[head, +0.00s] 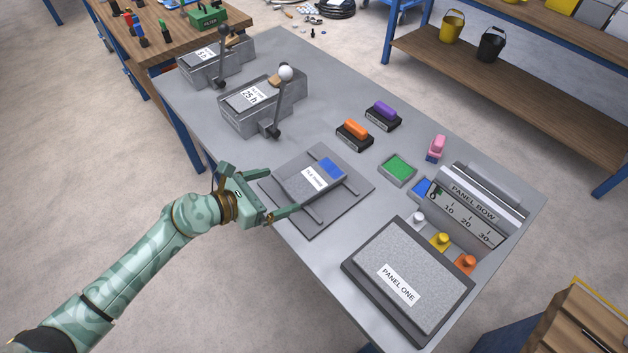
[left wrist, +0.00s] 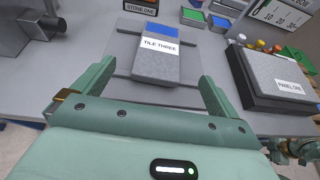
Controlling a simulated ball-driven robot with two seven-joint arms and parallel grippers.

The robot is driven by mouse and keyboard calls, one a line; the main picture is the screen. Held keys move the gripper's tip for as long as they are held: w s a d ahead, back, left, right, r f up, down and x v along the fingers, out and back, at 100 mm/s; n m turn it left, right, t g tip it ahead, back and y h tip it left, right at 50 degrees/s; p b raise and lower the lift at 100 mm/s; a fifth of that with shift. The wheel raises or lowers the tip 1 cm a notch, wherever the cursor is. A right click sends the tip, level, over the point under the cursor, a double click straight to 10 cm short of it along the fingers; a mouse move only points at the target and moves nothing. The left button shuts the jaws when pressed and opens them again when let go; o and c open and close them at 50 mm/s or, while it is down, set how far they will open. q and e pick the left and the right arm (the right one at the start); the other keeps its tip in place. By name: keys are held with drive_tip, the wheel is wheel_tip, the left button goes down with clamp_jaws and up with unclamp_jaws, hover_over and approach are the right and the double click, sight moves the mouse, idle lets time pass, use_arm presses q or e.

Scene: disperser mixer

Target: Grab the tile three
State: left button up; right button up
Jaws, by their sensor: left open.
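Tile three is a grey block (head: 308,182) with a blue patch and a white label reading TILE THREE. It lies on a flat grey plate (head: 345,206) on the table. My left gripper (head: 257,193) is open at the plate's left edge, beside the tile. In the left wrist view the tile (left wrist: 158,65) sits ahead, between the two spread fingers (left wrist: 150,88), apart from both.
Panel one (head: 408,280) is a large slab at the front right. Stone blocks with levers (head: 262,105) stand behind the plate. The table's left front edge is near my arm.

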sight(308, 182)
use_arm(q)
drive_tip(key=x, duration=0.4)
drive_tip(key=shift+w+d+f+b, duration=0.1)
drive_tip(key=shift+f+b, duration=0.1)
drive_tip(key=shift+b, duration=0.2)
drive_tip(key=b+x, duration=0.1)
drive_tip(key=x, duration=0.1)
drive_tip(key=b+x, duration=0.1)
drive_tip(key=x, duration=0.2)
drive_tip(key=shift+f, duration=0.3)
drive_tip(key=shift+w+d, duration=0.1)
drive_tip(key=shift+r, duration=0.1)
drive_tip(key=c, duration=1.4)
